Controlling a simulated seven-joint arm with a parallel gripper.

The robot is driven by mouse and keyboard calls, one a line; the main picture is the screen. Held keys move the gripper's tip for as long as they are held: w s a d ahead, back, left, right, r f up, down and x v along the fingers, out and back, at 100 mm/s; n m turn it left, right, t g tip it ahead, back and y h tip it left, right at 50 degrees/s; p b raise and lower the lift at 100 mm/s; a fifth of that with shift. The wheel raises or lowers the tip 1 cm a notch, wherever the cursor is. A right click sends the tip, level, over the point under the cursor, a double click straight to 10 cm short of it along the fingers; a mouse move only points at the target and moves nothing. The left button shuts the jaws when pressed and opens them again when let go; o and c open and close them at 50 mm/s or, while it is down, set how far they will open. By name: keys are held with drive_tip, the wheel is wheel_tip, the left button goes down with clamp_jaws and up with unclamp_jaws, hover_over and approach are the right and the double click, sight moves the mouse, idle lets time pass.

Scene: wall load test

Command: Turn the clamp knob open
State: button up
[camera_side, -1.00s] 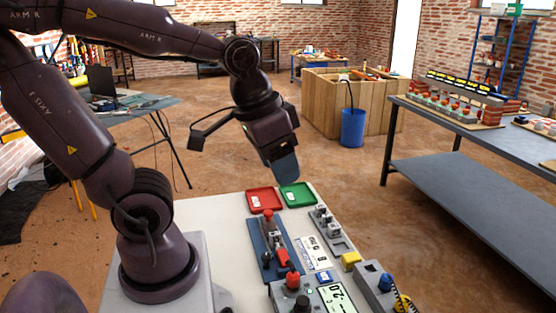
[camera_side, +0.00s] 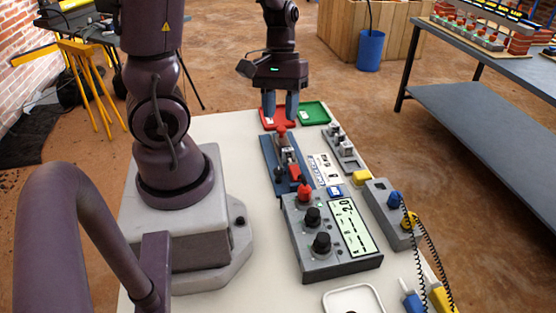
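A blue clamp fixture (camera_side: 268,152) lies on the white table, with metal parts along it. A red knob (camera_side: 281,131) stands at its far end; I take this for the clamp knob, but the view is too small to be sure. My gripper (camera_side: 281,108) points down above the far end of the fixture, in front of the red tray. Its two fingers are apart with nothing visible between them. The fingertips are close to the red knob in the picture; I cannot tell whether they touch it.
A red tray (camera_side: 264,116) and a green tray (camera_side: 319,108) lie behind the fixture. A grey meter box (camera_side: 316,262) with black knobs and a display stands nearer.

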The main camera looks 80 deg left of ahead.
sight(278, 169)
drive_tip(key=a+f+n+t+h, duration=0.1)
drive_tip(key=a+f+n, duration=0.4)
drive_tip(key=a+n, duration=0.35)
drive_tip(key=x, duration=1.3)
drive_tip(key=shift+s+d, duration=0.1)
drive_tip(key=shift+d, duration=0.25)
